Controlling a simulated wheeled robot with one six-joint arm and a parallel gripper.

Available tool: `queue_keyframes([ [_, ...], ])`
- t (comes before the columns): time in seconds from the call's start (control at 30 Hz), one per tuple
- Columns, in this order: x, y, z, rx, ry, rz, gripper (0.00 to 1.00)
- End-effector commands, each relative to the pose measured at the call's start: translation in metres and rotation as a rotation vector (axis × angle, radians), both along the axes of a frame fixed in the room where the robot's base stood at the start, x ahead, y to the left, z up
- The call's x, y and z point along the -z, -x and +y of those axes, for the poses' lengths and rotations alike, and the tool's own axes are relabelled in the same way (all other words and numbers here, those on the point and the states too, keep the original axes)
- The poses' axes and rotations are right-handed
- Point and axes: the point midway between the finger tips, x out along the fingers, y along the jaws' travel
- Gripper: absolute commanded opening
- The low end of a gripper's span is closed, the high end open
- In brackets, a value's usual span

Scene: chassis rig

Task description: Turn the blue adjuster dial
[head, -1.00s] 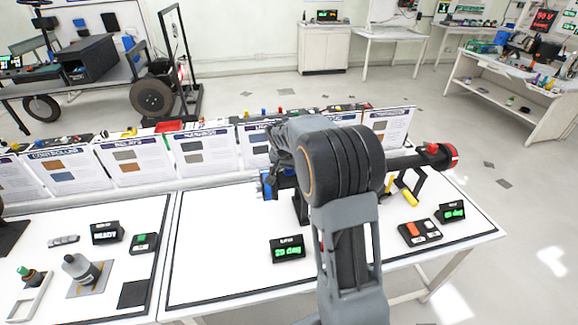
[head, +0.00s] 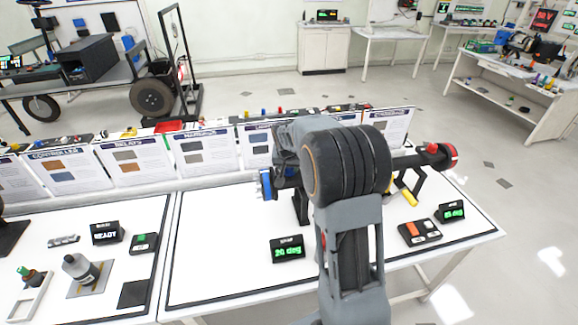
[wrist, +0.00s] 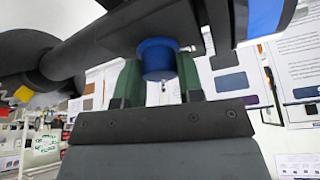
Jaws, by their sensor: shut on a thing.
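The blue adjuster dial (wrist: 157,60) shows in the wrist view as a short blue cylinder under a dark block. My gripper (wrist: 158,85) has its two green fingers on either side of the dial, closed on it. In the head view my arm hides the dial and the gripper. A dark horizontal assembly (head: 415,160) stands on the white bench behind my arm. It has a larger blue part (head: 266,184) at its left end and a red end at the right.
A display (head: 288,249) reading 20 deg stands on the bench in front. A button box (head: 419,231) and a second green-lit display (head: 452,212) stand at the right. Information boards (head: 208,152) line the back edge.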

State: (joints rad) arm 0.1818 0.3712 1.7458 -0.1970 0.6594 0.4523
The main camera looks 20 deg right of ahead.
Motion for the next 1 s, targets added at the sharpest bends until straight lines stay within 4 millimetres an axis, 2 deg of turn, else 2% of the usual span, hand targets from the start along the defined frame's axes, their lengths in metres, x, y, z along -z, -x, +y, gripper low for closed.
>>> queue_keyframes([
  [0.6,0.0027,-0.0002,-0.0025,-0.574,-0.002,-0.004,0.11],
  [1.0,0.0013,-0.0004,-0.0032,-0.865,0.001,-0.003,0.11],
])
